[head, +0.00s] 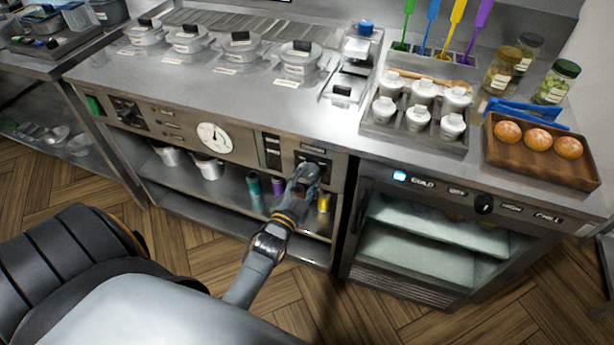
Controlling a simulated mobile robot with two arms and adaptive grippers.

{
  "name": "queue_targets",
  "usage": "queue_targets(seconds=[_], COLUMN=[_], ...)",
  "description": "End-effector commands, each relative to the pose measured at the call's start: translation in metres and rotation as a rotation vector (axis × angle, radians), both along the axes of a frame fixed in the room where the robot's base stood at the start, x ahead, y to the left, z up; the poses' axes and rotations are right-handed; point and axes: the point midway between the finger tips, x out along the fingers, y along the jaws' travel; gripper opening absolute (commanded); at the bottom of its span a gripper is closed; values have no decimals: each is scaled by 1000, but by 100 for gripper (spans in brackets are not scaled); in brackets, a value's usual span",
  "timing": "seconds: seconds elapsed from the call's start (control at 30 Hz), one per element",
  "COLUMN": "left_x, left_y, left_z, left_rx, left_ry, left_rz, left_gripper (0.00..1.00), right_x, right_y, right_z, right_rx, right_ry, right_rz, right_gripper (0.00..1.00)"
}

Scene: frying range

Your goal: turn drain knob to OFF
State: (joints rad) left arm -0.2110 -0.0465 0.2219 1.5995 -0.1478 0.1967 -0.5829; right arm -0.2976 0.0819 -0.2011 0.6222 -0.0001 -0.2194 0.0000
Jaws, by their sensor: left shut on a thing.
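My left gripper (304,178) is up against the front panel of the range, at a dark control plate (316,157) near the right end of the panel. It is shut on what appears to be the drain knob on that plate. The fingers cover the knob, so its pointer and setting cannot be read. My right gripper is not in view.
A round white dial (212,137) and a dark slotted panel (271,152) sit left of the gripper. Bottles, including a teal one (254,190) and a yellow one (323,203), stand on the shelf below. A glass-front cold cabinet (430,235) is to the right.

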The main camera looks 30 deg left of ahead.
Motion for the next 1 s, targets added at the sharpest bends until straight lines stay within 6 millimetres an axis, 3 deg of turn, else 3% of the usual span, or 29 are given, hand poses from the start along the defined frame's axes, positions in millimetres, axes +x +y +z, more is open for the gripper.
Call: queue_targets(seconds=[1.0], left_x=[1], left_y=[0], left_z=[2], left_rx=[-931], left_ry=[-228], left_rz=[-2], left_gripper=[9], right_x=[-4], right_y=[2], right_z=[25], right_rx=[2], right_ry=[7], right_rz=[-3], right_gripper=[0])
